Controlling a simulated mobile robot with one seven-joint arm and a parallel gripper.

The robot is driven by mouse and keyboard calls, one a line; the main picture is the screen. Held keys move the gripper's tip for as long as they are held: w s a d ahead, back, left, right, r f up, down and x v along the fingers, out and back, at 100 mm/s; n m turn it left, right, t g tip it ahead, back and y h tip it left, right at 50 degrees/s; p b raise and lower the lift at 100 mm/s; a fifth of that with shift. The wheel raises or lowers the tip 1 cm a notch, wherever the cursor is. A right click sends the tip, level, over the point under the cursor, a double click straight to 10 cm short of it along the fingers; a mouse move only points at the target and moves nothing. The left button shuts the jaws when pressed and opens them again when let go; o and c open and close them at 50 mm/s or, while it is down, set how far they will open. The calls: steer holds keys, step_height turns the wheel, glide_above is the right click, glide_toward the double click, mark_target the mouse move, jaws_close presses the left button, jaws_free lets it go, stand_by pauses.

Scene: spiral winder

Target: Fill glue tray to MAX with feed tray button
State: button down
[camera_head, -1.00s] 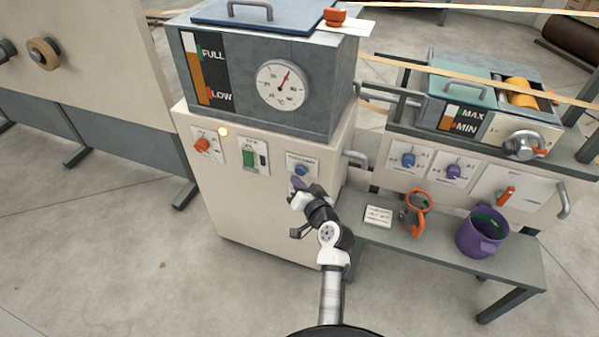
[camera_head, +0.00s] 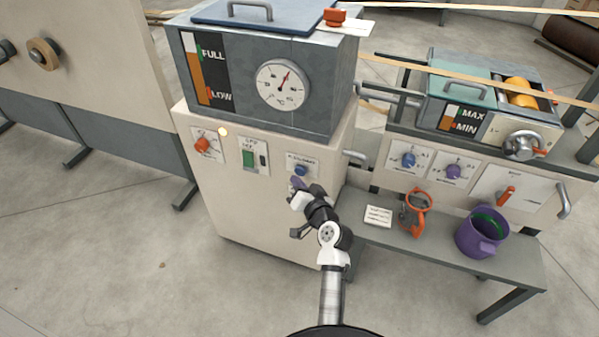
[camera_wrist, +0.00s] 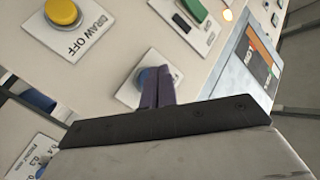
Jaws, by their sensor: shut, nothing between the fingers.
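The blue feed tray button (camera_head: 301,170) sits on a small white plate at the right of the cream cabinet's front. In the wrist view the button (camera_wrist: 144,76) is partly hidden behind my gripper's fingers. My gripper (camera_head: 296,184) is shut and empty, with its purple fingertips (camera_wrist: 158,84) in front of the button; I cannot tell whether they touch it. The glue tray (camera_head: 462,91), with a greenish lid, stands at the right. Its MAX/MIN gauge (camera_head: 450,117) shows orange below a white part; the exact level is too small to read.
A grey tank (camera_head: 230,75) with a FULL/LOW gauge and dial tops the cabinet. A green switch (camera_head: 249,158) and orange knob (camera_head: 202,145) are left of the button. A yellow DRAW OFF button (camera_wrist: 63,12) is nearby.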

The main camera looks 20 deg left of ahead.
steer(key=shift+w, duration=0.15)
stand_by(0.3)
steer(key=shift+w, duration=0.3)
steer(key=shift+w+b, duration=0.4)
steer(key=shift+b, duration=0.1)
stand_by(2.1)
steer(key=shift+s, duration=0.1)
stand_by(1.0)
steer(key=shift+s, duration=0.75)
steer(key=shift+s+a+p, duration=0.1)
steer(key=shift+s+p, duration=0.35)
steer(key=shift+s, duration=2.05)
